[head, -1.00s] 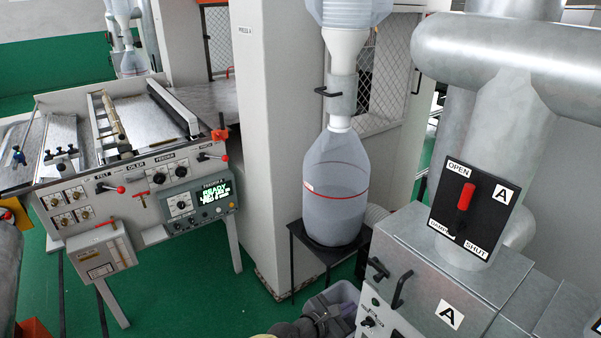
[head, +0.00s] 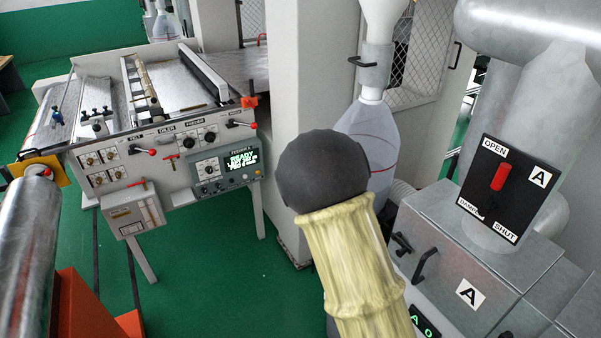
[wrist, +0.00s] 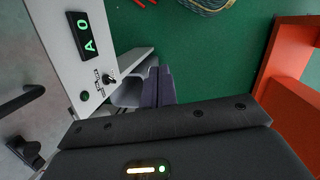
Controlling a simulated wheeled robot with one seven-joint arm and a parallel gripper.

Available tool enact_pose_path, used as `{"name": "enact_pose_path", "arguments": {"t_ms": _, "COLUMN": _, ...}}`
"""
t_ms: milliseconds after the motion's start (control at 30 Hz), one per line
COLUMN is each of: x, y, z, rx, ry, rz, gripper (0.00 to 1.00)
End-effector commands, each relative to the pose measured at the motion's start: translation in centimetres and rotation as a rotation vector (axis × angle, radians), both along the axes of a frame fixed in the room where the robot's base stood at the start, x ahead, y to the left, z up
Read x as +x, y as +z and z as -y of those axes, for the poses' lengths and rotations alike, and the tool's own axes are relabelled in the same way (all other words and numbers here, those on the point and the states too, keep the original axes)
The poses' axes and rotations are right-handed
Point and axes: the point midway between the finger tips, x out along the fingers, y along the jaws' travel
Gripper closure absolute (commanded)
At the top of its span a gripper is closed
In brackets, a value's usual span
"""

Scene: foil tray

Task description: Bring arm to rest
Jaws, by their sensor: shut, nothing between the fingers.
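My gripper (wrist: 158,84) shows in the wrist view beyond its dark housing. Its two dark purple-grey fingers are together with nothing between them, and it touches nothing that I can see. It hangs over the green floor, beside the grey cabinet with the green A 0 display (wrist: 86,32). In the head view my arm, with a yellow sleeve and a dark rounded joint, rises at the lower middle. The gripper itself is out of that view.
The feeder machine (head: 180,150) with its lit panel stands at the left. My arm partly hides the clear vessel (head: 372,140). The cabinet (head: 455,262) and the damper plate with a red lever (head: 498,177) are at the right. Green floor (head: 205,290) is open at lower middle-left.

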Motion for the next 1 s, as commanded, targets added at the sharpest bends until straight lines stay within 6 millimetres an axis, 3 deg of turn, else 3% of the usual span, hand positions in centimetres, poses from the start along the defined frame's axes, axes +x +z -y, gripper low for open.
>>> {"name": "enact_pose_path", "arguments": {"t_ms": 267, "x": 0.4, "y": 6.1, "z": -0.8, "rx": 0.183, "ry": -0.294, "rz": 0.122, "gripper": 1.0}}
{"name": "enact_pose_path", "arguments": {"t_ms": 600, "x": -0.2, "y": 13.9, "z": 0.7, "rx": 0.273, "ry": -0.589, "rz": 0.305, "gripper": 1.0}}
{"name": "enact_pose_path", "arguments": {"t_ms": 733, "x": -0.5, "y": 15.1, "z": 1.1, "rx": 0.276, "ry": -0.64, "rz": 0.341, "gripper": 1.0}}
{"name": "enact_pose_path", "arguments": {"t_ms": 1000, "x": -0.5, "y": 15.2, "z": 1.1, "rx": 0.276, "ry": -0.649, "rz": 0.344, "gripper": 1.0}}
